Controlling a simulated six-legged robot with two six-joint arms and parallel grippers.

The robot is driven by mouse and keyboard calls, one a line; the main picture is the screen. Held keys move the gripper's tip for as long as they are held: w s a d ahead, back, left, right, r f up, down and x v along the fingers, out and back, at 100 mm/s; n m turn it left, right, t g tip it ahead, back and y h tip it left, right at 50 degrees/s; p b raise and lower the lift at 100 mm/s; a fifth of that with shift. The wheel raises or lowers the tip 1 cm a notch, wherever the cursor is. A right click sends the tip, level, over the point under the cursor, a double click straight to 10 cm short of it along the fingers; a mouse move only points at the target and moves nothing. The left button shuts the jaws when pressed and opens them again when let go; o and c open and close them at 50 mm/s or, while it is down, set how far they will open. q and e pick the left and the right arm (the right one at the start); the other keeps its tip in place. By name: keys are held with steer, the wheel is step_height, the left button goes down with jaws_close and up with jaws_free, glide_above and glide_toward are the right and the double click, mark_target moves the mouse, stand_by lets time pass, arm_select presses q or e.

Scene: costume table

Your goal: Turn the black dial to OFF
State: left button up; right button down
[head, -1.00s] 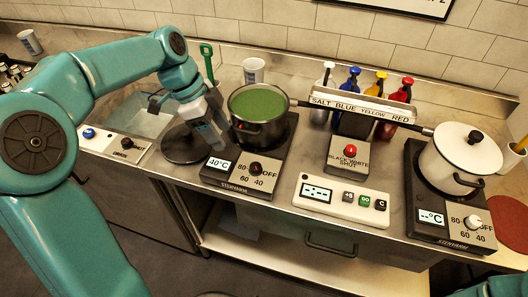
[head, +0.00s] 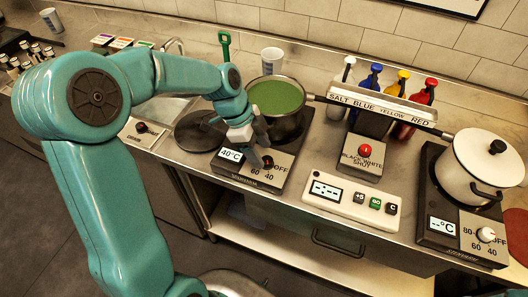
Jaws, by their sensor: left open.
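The black dial (head: 267,162) sits on the front panel of the left hot plate (head: 236,176), beside the OFF, 60 and 40 marks. My left gripper (head: 260,156) is open and reaches down over this panel. Its fingers are at or just above the dial and hide part of it and the 80 mark. I cannot tell whether they touch the dial or where its pointer stands. The plate's display (head: 230,155) reads 40°C. A pot of green liquid (head: 275,98) stands on this plate. My right gripper is not in view.
A white-dialled hot plate (head: 437,238) with a white pot (head: 481,165) stands at right. A button panel (head: 347,201) and red-button box (head: 362,160) lie between. Pot handles stick out near the label rack (head: 385,101). A black round lid (head: 199,130) lies left.

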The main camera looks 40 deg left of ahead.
mark_target(267, 162)
arm_select(q)
steer(key=shift+x, duration=1.15)
steer(key=shift+w+d+f, duration=0.1)
steer(key=shift+w+f, duration=0.05)
steer(key=shift+f, duration=0.1)
